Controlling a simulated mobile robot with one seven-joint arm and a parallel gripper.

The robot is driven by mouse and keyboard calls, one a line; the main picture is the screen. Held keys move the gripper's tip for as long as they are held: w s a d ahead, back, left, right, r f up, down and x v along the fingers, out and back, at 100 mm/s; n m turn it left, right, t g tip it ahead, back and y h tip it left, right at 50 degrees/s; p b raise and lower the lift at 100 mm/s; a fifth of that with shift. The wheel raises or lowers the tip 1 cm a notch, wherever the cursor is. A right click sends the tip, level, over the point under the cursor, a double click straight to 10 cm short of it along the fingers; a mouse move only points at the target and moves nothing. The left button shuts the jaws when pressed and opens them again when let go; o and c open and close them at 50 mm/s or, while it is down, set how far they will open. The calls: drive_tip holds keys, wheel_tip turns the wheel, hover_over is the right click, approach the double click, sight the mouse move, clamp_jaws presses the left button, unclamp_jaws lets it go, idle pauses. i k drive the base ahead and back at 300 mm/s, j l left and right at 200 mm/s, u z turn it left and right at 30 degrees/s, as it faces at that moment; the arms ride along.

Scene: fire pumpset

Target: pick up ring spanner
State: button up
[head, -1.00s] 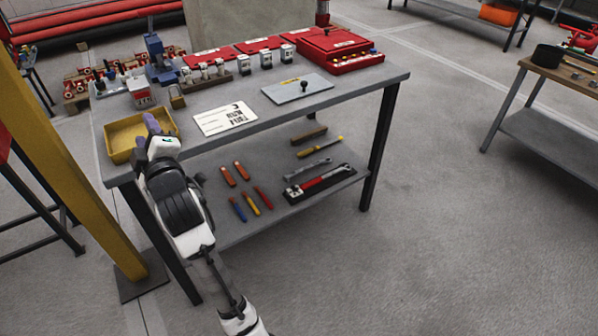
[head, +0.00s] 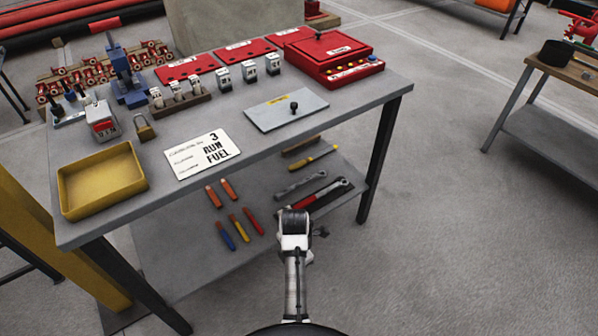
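A grey spanner (head: 301,185) lies on the lower shelf (head: 190,262) of the workbench, toward its right end; it looks like the ring spanner, though its ends are too small to tell. A red-handled wrench (head: 322,195) lies close beside it on the near side. My arm reaches up from the bottom of the head view, and its end with my gripper (head: 293,214) is just in front of these tools. The fingers are hidden behind the wrist, so their opening does not show. The near end of the red-handled wrench is partly covered by my arm.
The bench top (head: 240,150) overhangs the lower shelf. A yellow screwdriver (head: 313,158) lies behind the spanner, and several coloured hand tools lie to its left. A black bench leg (head: 375,165) stands to the right. A yellow tray (head: 103,187) sits on top. Open floor lies right.

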sight(278, 196)
drive_tip(key=i, duration=1.4)
